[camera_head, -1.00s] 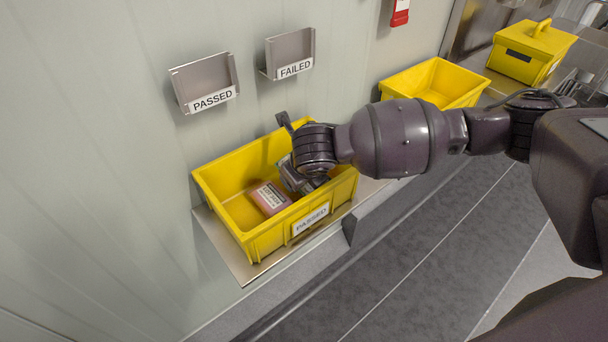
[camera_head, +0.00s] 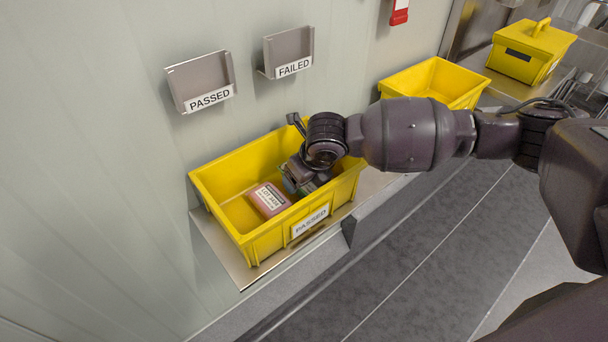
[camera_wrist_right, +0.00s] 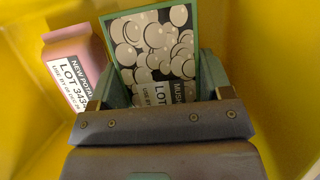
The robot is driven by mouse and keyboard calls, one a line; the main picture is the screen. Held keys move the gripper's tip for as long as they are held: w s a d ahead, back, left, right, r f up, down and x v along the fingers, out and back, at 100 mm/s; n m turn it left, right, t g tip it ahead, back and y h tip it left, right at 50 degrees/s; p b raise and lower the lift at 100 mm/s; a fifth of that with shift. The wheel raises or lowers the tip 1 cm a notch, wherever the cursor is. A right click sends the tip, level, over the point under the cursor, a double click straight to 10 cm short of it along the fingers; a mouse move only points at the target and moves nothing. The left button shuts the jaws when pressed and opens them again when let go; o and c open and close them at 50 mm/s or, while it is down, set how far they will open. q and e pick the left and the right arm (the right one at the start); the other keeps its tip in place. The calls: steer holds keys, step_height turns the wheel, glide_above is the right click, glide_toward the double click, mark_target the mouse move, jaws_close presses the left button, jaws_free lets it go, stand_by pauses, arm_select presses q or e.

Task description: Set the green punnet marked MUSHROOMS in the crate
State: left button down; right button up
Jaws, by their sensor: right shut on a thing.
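The green punnet (camera_wrist_right: 152,50) shows in the right wrist view with a picture of pale mushrooms and a label partly reading "MUS". My right gripper (camera_wrist_right: 155,82) is shut on it, with a finger on each side. In the head view my right gripper (camera_head: 302,178) is down inside the yellow crate (camera_head: 222,172) marked PASSED, at its right part. Only slivers of the punnet show there. Whether the punnet touches the crate floor cannot be told. My left gripper is not in view.
A pink pack (camera_head: 268,200) with a white LOT label lies in the crate, left of the gripper and close to the punnet. Another yellow crate (camera_head: 440,80) and a lidded yellow box (camera_head: 528,52) stand at upper right. Wall holders marked PASSED (camera_head: 202,82) and FAILED (camera_head: 290,52) hang behind.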

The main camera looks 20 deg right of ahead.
steer(key=o, duration=0.9)
steer(key=shift+f, duration=0.1)
steer(key=shift+o, duration=0.8)
steer(key=p+v, duration=0.2)
steer(key=v, duration=0.9)
steer(key=shift+w+r, duration=0.1)
steer(key=shift+r, duration=0.1)
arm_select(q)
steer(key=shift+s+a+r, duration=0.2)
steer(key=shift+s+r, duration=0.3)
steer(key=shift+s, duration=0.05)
arm_select(e)
steer(key=shift+s+r, duration=0.25)
steer(key=shift+r, duration=0.2)
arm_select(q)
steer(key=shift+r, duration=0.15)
